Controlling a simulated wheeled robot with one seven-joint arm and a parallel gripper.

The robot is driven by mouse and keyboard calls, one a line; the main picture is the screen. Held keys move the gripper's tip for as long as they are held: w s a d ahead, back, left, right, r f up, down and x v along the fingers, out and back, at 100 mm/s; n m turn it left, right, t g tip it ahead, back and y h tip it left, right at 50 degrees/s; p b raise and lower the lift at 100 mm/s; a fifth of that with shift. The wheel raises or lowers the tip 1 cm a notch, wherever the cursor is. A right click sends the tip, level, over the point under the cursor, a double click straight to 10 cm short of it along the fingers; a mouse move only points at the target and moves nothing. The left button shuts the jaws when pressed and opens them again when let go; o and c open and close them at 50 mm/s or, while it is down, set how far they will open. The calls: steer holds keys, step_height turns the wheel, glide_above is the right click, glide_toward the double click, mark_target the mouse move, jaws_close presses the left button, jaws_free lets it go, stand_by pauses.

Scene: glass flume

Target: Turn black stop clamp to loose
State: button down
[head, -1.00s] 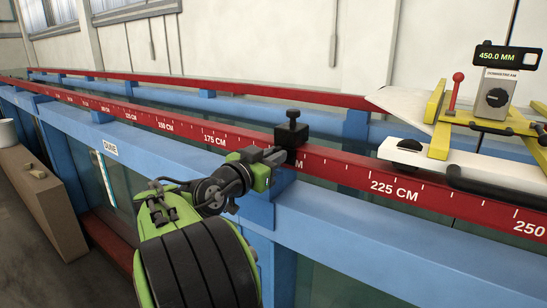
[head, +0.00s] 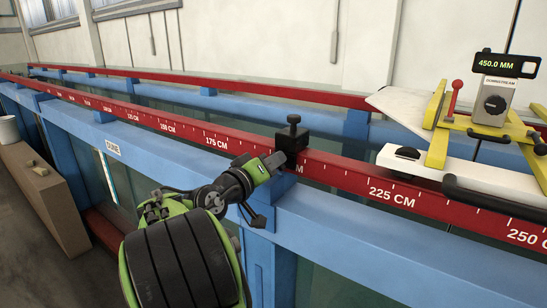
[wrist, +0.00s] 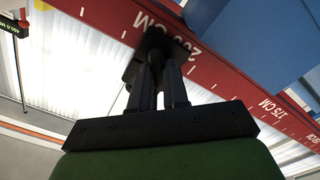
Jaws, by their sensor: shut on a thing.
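The black stop clamp (head: 291,143) sits on the red rail beside the 200 CM mark, with a knob (head: 294,119) standing up on top. My gripper (head: 274,162) reaches it from the front left, with its fingers at the clamp's near side. In the wrist view my gripper (wrist: 158,80) has its two dark fingers close together on a dark part of the clamp (wrist: 147,50). The fingers hide most of the gripped part, so its exact shape and angle cannot be told.
The red rail (head: 345,177) with centimetre marks runs along the blue flume frame (head: 360,222). A yellow carriage (head: 438,140) with a red lever and a 450.0 MM display stands to the right. A brown box (head: 45,200) is at the left.

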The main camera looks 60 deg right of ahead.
steer(key=shift+w+n+p, duration=0.1)
steer(key=shift+n+p, duration=0.9)
steer(key=shift+n, duration=1)
steer(key=shift+f, duration=0.1)
steer(key=c, duration=1.1)
jaws_free()
steer(key=a, duration=0.5)
steer(key=w+a, duration=0.1)
steer(key=a, duration=0.4)
steer(key=w+a, duration=0.1)
steer(key=a, duration=0.4)
steer(key=shift+w+a, duration=0.25)
steer(key=shift+a, duration=0.1)
